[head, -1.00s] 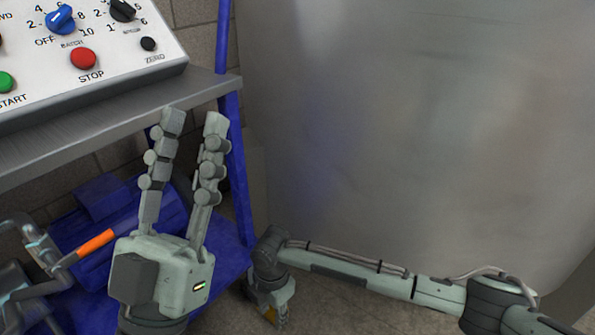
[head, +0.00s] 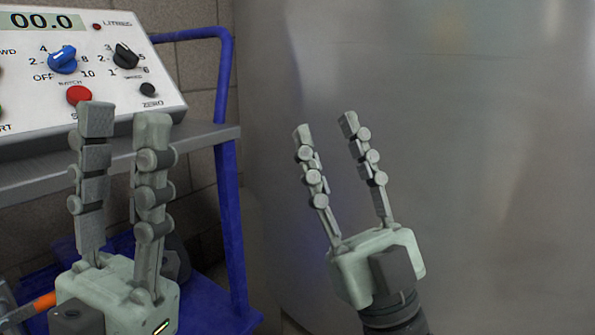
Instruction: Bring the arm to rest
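My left gripper (head: 124,112) is at the lower left, fingers pointing up and apart, with nothing between them. It stands in front of the control panel (head: 112,112) and partly covers the red stop button (head: 79,95). My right gripper (head: 323,124) is near the middle of the view, fingers pointing up and spread, empty. Behind it is the large steel tank (head: 480,150). Most of both arms is out of view.
The panel has a blue knob (head: 63,60), a black knob (head: 126,56) and a display (head: 42,21) reading 00.0. It sits on a grey shelf (head: 205,137) of a blue-framed cart (head: 229,200). An orange-handled item (head: 40,303) shows at the lower left.

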